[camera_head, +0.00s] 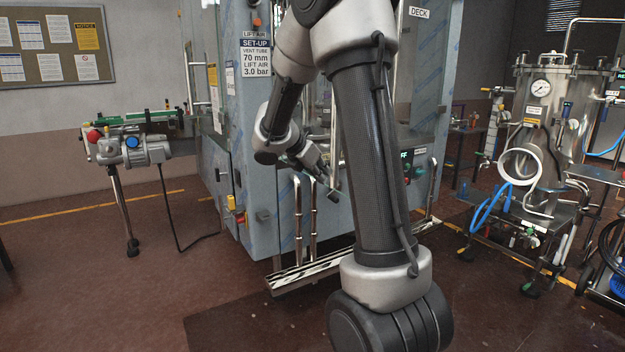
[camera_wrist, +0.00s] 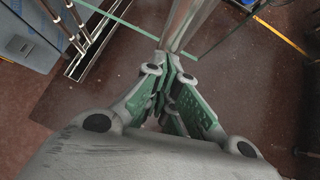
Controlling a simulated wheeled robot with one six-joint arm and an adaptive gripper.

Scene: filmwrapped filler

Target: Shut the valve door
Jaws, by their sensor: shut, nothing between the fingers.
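The grey-blue filler cabinet (camera_head: 275,190) stands behind my arm. I cannot tell for sure which panel is the valve door; a clear pane with a vertical metal bar (camera_head: 334,125) shows beside my forearm, partly hidden by my arm. My gripper (camera_head: 331,190) is low in front of the cabinet, pointing down and right. In the wrist view my gripper (camera_wrist: 176,82) has its green-padded fingers shut and empty. A pale metal bar (camera_wrist: 186,24) rises just beyond the fingertips, with thin greenish edges to either side; contact cannot be told.
Upright steel pipes (camera_head: 298,215) and a striped floor strip (camera_head: 310,268) stand at the cabinet's front. A motor on a stand (camera_head: 133,150) is at left. A steel tank with hoses (camera_head: 548,125) is at right. The front left floor is clear.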

